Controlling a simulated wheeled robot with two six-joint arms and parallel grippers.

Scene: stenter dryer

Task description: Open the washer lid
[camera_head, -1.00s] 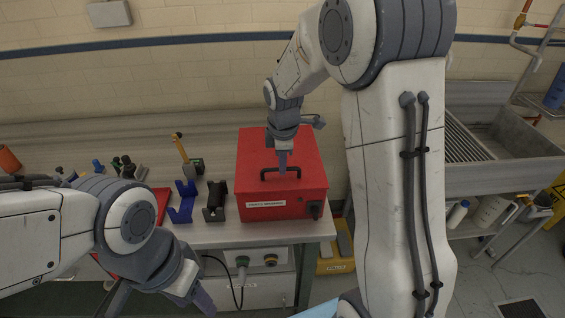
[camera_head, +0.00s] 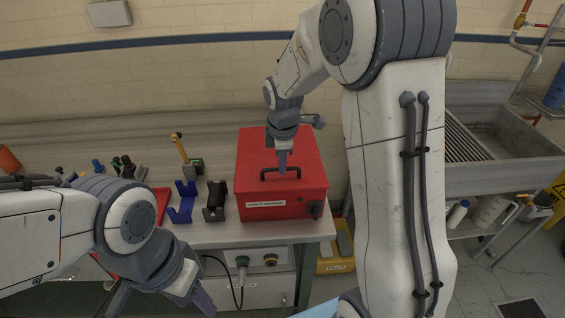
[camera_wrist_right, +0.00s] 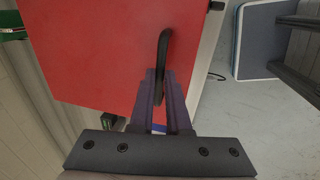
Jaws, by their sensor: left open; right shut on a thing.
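The washer is a red box (camera_head: 262,205) on the bench, with a white label on its front. Its red lid (camera_head: 305,160) is down, and a black handle (camera_head: 266,174) stands on top. The lid also fills much of the right wrist view (camera_wrist_right: 90,60). My right gripper (camera_head: 282,168) points down from above and is shut on the handle. In the right wrist view its fingers (camera_wrist_right: 160,88) close around the black handle (camera_wrist_right: 163,45). My left gripper (camera_head: 207,305) is low in front of the bench, open and empty, partly cut off by the frame.
Blue (camera_head: 183,203) and black (camera_head: 215,200) holders stand left of the washer. A yellow-handled tool (camera_head: 181,148) and several small items lie further left. A metal sink (camera_head: 500,150) is at the right. My right arm hides part of the space between.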

